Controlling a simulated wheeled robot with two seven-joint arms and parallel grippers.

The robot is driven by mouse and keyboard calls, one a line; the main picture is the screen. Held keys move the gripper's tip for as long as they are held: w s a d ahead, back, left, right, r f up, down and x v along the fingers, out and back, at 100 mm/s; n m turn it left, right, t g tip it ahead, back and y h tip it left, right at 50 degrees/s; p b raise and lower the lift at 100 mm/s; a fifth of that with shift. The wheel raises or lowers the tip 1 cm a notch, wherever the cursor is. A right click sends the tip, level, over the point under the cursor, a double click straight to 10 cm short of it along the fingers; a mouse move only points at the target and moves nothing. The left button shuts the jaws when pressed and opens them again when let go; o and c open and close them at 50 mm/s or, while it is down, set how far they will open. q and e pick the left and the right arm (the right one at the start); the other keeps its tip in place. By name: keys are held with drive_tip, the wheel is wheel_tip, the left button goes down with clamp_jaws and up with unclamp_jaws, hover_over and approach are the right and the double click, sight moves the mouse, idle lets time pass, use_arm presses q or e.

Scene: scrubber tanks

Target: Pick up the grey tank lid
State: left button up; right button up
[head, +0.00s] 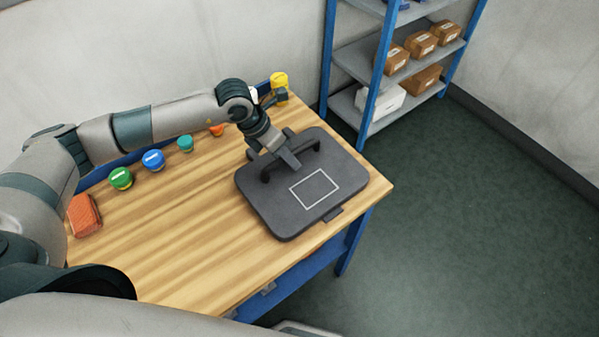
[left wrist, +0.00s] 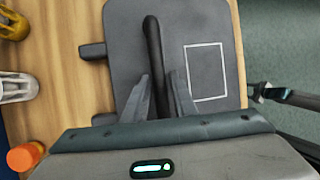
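The grey tank lid (head: 277,205) lies flat on the wooden table near its right end. It is a dark rounded slab with a white rectangle outline and a raised black bar handle (head: 312,147). My left gripper (head: 290,162) is over the lid at the handle, hiding part of it. In the left wrist view the lid (left wrist: 208,30) fills the middle, and the handle (left wrist: 152,40) runs between the two fingers of my left gripper (left wrist: 160,78). The fingers stand apart on either side of the bar, with a small gap at the right one.
Along the table's back edge stand a green jar (head: 120,178), a blue jar (head: 153,160), a teal jar (head: 185,144) and a yellow container (head: 279,82). An orange-red block (head: 84,215) lies at the left. A blue shelf with boxes (head: 384,102) stands behind. The table's front left is clear.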

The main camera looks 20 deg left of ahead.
use_arm(q)
drive_tip(key=shift+f, duration=0.15)
clamp_jaws()
drive_tip(key=shift+r, duration=0.2)
drive_tip(key=shift+w+r+b, duration=0.1)
drive_tip(key=shift+r+b, duration=0.35)
wheel_tip(320, 180, up, 2)
drive_tip(key=shift+r+b, duration=0.25)
drive_tip(key=shift+b, duration=0.6)
drive_tip(key=s+d+r+b, duration=0.4)
drive_tip(key=s+d+r, duration=0.3)
drive_tip(key=d, duration=0.2)
drive_tip(key=shift+d+r, duration=0.2)
drive_tip(key=shift+r, duration=0.1)
drive_tip(key=shift+s, duration=0.1)
